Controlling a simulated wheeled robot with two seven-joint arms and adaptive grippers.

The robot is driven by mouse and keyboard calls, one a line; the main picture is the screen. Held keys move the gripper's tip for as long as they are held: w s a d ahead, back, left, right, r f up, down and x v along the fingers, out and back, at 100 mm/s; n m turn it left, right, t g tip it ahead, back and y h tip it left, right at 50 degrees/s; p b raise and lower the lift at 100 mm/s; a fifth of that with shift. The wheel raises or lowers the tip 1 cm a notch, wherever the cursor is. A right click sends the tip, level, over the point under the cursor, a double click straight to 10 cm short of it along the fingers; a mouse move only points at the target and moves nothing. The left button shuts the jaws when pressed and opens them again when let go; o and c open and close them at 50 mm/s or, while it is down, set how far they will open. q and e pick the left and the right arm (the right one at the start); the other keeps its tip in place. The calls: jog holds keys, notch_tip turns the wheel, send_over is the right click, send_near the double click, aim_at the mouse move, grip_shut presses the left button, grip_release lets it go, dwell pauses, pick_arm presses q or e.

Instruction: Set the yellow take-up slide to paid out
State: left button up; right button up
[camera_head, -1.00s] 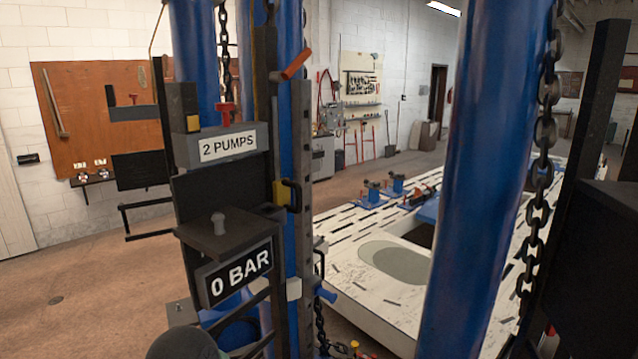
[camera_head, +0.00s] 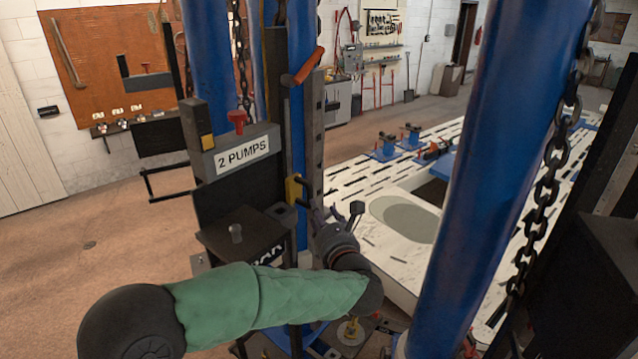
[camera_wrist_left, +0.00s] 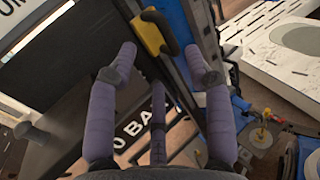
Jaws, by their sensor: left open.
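The yellow take-up slide (camera_head: 293,190) sits on the side of the blue post, right of the dark panel below the "2 PUMPS" sign. In the left wrist view the yellow slide (camera_wrist_left: 148,32), with a black handle on it, lies just beyond the fingertips. My left gripper (camera_head: 337,212) is slightly right of and below the slide in the head view. In the left wrist view my left gripper (camera_wrist_left: 160,52) has its purple fingers spread wide and empty, apart from the slide. My right gripper is not in view.
A "2 PUMPS" box (camera_head: 240,150) with a red knob stands above a dark shelf (camera_head: 235,236). My forearm partly covers the "0 BAR" sign (camera_wrist_left: 148,128). A thick blue post (camera_head: 500,150) and hanging chain (camera_head: 545,185) stand right. A white slotted bench (camera_head: 385,185) lies behind.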

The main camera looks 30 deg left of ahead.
aim_at(309, 192)
pick_arm(q)
jog(key=p+x, duration=0.3)
jog(key=x, duration=0.7)
jog(key=shift+w+a+f+p, duration=0.1)
jog(key=shift+w+a+p, duration=0.15)
jog(key=shift+p, duration=0.05)
jog(key=shift+s+d, duration=0.1)
grip_shut()
